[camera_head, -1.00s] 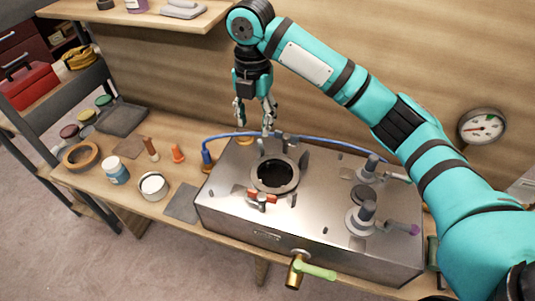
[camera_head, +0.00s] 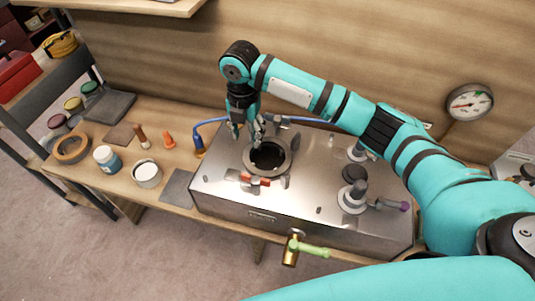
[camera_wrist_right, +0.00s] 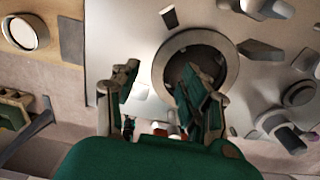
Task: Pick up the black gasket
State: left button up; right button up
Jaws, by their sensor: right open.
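A dark grey-black ring (camera_head: 250,164) surrounds the round opening in the top of the steel box; the ring also shows in the right wrist view (camera_wrist_right: 230,62). I take it for the black gasket, but cannot tell it clearly from the flange. My right gripper (camera_head: 246,138) points down at the far left side of this ring, with its fingers apart and nothing between them. In the right wrist view the gripper (camera_wrist_right: 163,88) has one finger left of the ring and the other over the opening. Contact cannot be told. My left gripper is out of view.
The steel box (camera_head: 310,190) carries a red-handled clamp (camera_head: 255,180), a black disc (camera_head: 354,173) and upright fittings (camera_head: 353,194). A blue hose (camera_head: 210,121) runs behind. A shelf overhangs above.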

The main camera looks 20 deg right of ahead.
aim_at(248, 151)
jog(key=f, duration=0.2)
jog(key=f+p, duration=0.1)
jog(key=shift+s+a+f, duration=0.1)
jog(key=shift+s+f, duration=0.25)
jog(key=shift+s, duration=0.05)
jog(key=shift+f, duration=0.55)
jog(key=c, duration=0.9)
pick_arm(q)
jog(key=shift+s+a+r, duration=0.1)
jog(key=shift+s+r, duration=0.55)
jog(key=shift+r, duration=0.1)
pick_arm(e)
grip_shut()
